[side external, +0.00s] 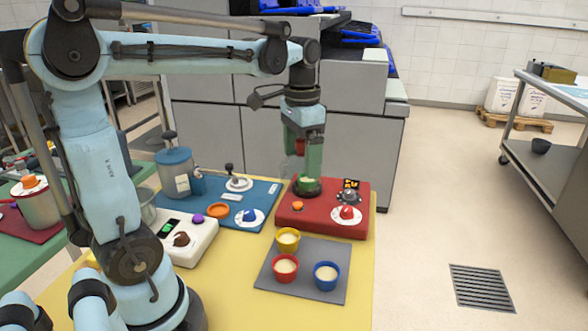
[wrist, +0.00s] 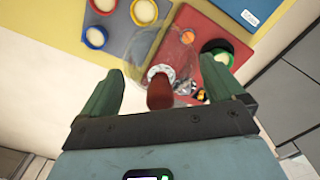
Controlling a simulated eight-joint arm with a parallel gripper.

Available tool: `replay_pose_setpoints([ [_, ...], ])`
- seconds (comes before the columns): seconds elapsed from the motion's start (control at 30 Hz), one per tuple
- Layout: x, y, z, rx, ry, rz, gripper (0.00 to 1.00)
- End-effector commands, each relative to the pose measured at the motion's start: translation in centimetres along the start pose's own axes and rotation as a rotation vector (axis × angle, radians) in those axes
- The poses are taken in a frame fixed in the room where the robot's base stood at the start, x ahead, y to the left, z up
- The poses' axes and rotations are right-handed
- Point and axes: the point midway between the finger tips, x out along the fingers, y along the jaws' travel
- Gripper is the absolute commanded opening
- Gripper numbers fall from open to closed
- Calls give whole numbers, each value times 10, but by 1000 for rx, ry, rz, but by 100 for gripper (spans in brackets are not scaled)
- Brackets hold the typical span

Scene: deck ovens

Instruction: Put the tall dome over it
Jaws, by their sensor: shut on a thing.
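The tall dome is clear, with a red-brown knob; in the wrist view the dome (wrist: 150,48) shows beyond the knob (wrist: 160,92). My gripper (wrist: 160,70) is shut on the dome, with the knob between its green fingers. In the side view my gripper (side external: 303,170) is above the back left of the red board (side external: 318,225), and the dome is only faintly visible. A green thing on a dark round base (side external: 308,186) lies below there; it also shows in the wrist view (wrist: 222,54), beside the right finger. I cannot tell whether the dome touches anything.
On the red board are an orange piece (side external: 298,206), a white dish with a red piece (side external: 347,214) and a grey knobbed thing (side external: 349,196). A grey mat (side external: 310,287) in front holds three cups. A blue mat (side external: 262,192) with dishes lies left. Grey ovens (side external: 350,150) stand behind.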

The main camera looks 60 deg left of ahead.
Motion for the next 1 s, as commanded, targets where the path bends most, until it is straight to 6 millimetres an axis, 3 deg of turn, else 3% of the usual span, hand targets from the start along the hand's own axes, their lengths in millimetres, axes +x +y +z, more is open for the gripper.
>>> replay_pose_setpoints([
  [0.2,6,-50,-39,-107,0,-1,71],
  [0.5,24,-105,-70,-218,-1,-1,71],
  [0.7,32,-120,-76,-246,-1,-1,71],
  [1.0,48,-121,-77,-248,-1,-1,71],
])
